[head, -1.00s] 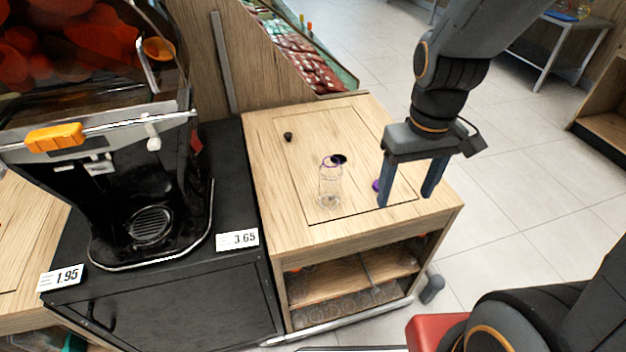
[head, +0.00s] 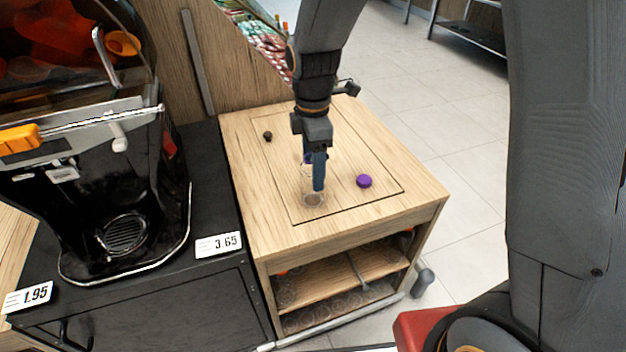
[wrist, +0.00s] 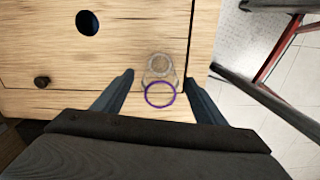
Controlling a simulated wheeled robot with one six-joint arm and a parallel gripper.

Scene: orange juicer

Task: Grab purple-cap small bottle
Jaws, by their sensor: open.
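The small clear bottle (head: 309,200) stands upright on the wooden cabinet top. In the wrist view its purple ring (wrist: 160,106) shows at the mouth, with the clear body (wrist: 160,66) beyond it. My gripper (head: 318,188) is over the bottle in the head view and hides much of it. In the wrist view my gripper (wrist: 160,75) is open, one finger on each side of the bottle, with gaps showing on both sides. A separate purple cap (head: 364,181) lies on the top, right of the bottle.
A small dark knob (head: 267,136) stands at the back left of the wooden top (head: 240,150). The black juicer (head: 125,235) stands to the left.

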